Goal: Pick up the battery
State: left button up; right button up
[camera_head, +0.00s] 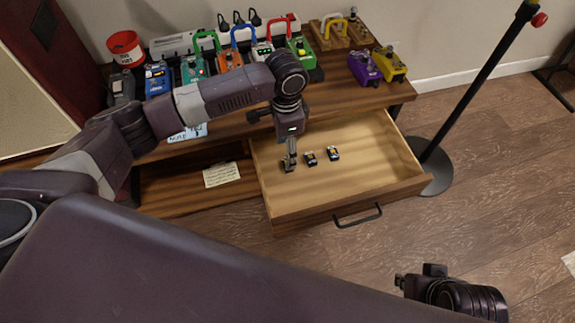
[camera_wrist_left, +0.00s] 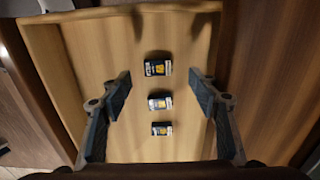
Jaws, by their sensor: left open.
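Three small black-and-yellow batteries lie in a row on the floor of the open wooden drawer (camera_head: 385,160): a left battery (camera_head: 287,167), a middle battery (camera_head: 310,159) and a right battery (camera_head: 333,153). In the left wrist view they form a column: one battery (camera_wrist_left: 157,64) at the top, one battery (camera_wrist_left: 159,103) in the middle and one battery (camera_wrist_left: 162,129) at the bottom. My left gripper (camera_head: 290,158) points down over the left battery and partly hides it. Its fingers (camera_wrist_left: 164,86) are spread and empty, one on each side of the column. My right gripper (camera_head: 418,277) is at the lower right, mostly hidden.
The drawer's front panel with a dark handle (camera_head: 358,215) and its side walls surround the batteries. Several coloured pedals stand on the desk above, including a purple pedal (camera_head: 364,68). A paper note (camera_head: 221,174) lies left of the drawer. A black stand (camera_head: 435,170) is to the right.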

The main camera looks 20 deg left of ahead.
pick_arm(q)
jog(key=shift+f, duration=0.35)
jog(key=shift+s+f+b, duration=0.1)
jog(key=shift+f+b, duration=0.3)
jog(key=shift+f, duration=0.1)
notch_tip(320, 180, down, 3)
jog(key=shift+d+f+b, duration=0.15)
jog(key=shift+f+b, duration=0.05)
jog(key=shift+b, duration=0.5)
jog(key=shift+f, duration=0.15)
pick_arm(e)
jog(key=w+a+r+t, duration=0.1)
jog(key=w+t, duration=0.1)
jog(key=w, duration=0.2)
jog(key=w+a+r+t+y, duration=0.1)
jog(key=w+a+r+t, duration=0.1)
jog(key=w, duration=0.3)
jog(key=shift+w, duration=0.3)
pick_arm(q)
jog(key=c, duration=1.2)
